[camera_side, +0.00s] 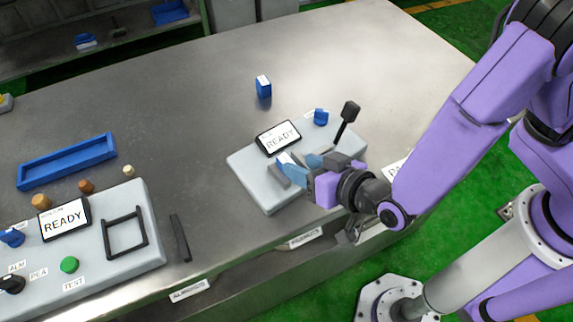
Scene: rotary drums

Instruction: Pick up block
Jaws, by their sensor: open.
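A blue block (264,89) with a white top stands upright on the metal table, behind the right-hand grey device (248,163). A second small blue and white piece (285,158) shows at my gripper's tips, over that device. My gripper (296,165) is open and low over the device, in front of its READY screen (279,138). The fingers partly cover the small piece, so I cannot tell whether they touch it. The standing blue block is well apart from my gripper.
A black lever (346,120) and a blue knob (321,117) rise from the right-hand device near my gripper. At left are a blue tray (68,160), small round pegs (86,186), a black bar (181,238) and another READY panel (63,218). The table's back middle is clear.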

